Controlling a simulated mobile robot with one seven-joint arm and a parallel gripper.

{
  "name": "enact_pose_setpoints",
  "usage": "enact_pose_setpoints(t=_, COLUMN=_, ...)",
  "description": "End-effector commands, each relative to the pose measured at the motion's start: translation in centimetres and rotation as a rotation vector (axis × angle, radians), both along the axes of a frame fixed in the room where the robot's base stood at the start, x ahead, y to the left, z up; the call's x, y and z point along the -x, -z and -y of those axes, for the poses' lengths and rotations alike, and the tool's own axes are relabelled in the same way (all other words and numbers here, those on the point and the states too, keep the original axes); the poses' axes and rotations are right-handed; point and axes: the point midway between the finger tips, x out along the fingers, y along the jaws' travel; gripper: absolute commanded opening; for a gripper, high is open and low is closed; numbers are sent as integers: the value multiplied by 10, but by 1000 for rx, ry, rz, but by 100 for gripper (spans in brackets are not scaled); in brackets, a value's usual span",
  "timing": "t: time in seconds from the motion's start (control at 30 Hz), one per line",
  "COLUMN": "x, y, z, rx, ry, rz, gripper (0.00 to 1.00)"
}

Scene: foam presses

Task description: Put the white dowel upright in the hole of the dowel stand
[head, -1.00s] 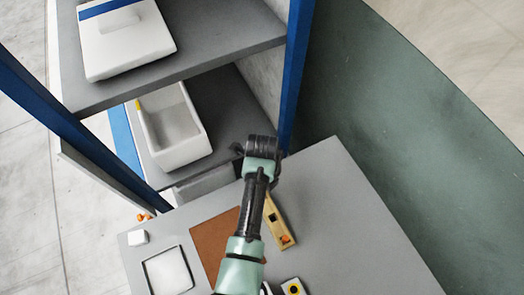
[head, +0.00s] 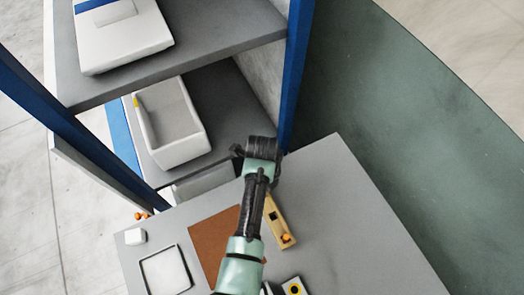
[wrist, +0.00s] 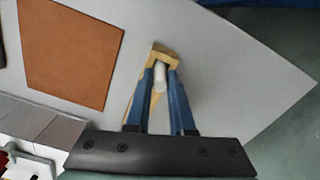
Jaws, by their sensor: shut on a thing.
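My gripper (wrist: 160,92) is shut on the white dowel (wrist: 160,78), which shows between the blue fingers in the wrist view. The wooden dowel stand (wrist: 161,50) is right beyond the dowel, partly hidden by it and the fingers. I cannot tell whether the dowel's far end is in a hole or above it. In the head view the wooden stand (head: 281,226) lies just right of my arm, with a dark square opening and an orange spot at its near end. My fingers and the dowel are hidden there.
A brown mat (head: 210,244) lies left of my arm on the grey table (head: 350,230). A square tray (head: 165,270) and white block (head: 135,236) are farther left. A yellow-and-black item (head: 294,287) is near the bottom. A shelf with a white bin (head: 180,150) stands behind. The table's right side is clear.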

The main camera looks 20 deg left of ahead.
Motion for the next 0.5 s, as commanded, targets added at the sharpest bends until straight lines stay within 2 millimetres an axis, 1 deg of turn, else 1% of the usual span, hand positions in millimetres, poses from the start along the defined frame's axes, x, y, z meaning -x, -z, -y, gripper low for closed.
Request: enact_pose_setpoints(t=0.5, x=0, y=14, z=0, rx=-1, ry=0, rz=1, gripper=0)
